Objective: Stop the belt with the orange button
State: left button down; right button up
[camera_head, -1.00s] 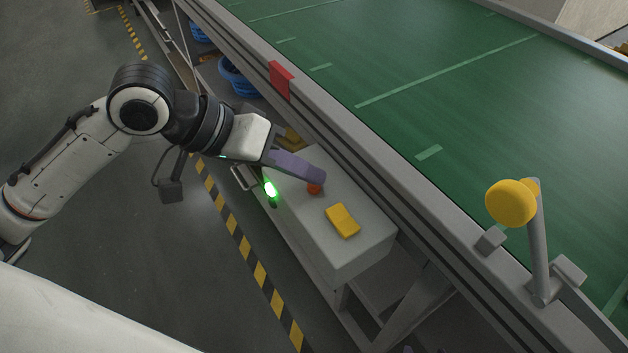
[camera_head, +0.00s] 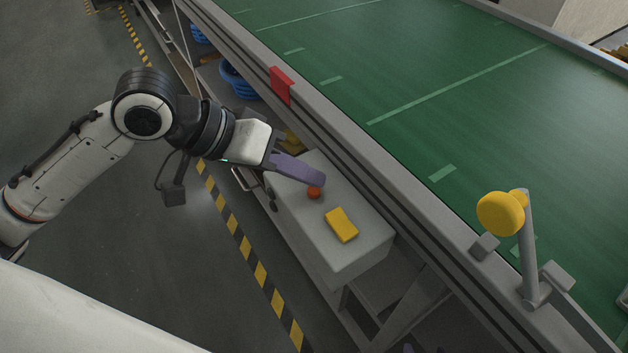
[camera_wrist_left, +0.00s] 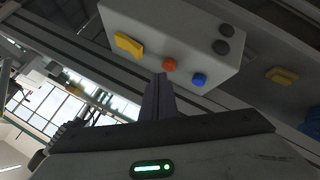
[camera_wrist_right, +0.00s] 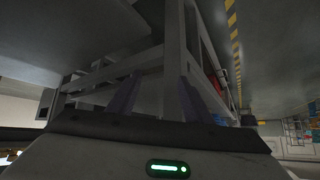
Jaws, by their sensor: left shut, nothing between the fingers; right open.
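The orange button (camera_head: 314,193) sits on top of a pale control box (camera_head: 355,258) beside the belt (camera_head: 480,105). It also shows in the left wrist view (camera_wrist_left: 169,64), between a yellow block and a blue button. My left gripper (camera_head: 318,180) is shut and empty, its fingertips right beside the orange button. In the left wrist view its fingers (camera_wrist_left: 160,80) end just short of the button; I cannot tell whether they touch it. My right gripper (camera_wrist_right: 157,92) is open and empty in the right wrist view, away from the box.
A yellow block (camera_head: 341,225) lies on the box near the orange button. The blue button (camera_wrist_left: 199,80) and two black buttons (camera_wrist_left: 221,47) are on the box. A red block (camera_head: 281,85) sits on the belt rail, and a yellow paddle (camera_head: 500,213) stands at the belt's edge.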

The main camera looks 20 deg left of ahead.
pick_arm(q)
jog(key=shift+r+p, duration=0.3)
jog(key=shift+r, duration=0.05)
pick_arm(e)
jog(key=shift+r, duration=0.45)
pick_arm(q)
jog(key=shift+r, duration=0.1)
notch_tip(320, 180, up, 3)
jog(key=p, duration=0.4)
jog(key=shift+r+p, duration=0.85)
jog(key=shift+p, duration=0.3)
pick_arm(e)
jog(key=r, duration=0.1)
jog(key=d+r, duration=0.1)
jog(key=r, duration=0.2)
jog(key=shift+s+d+r, duration=0.1)
jog(key=shift+s+d, duration=0.15)
jog(key=shift+s, duration=0.15)
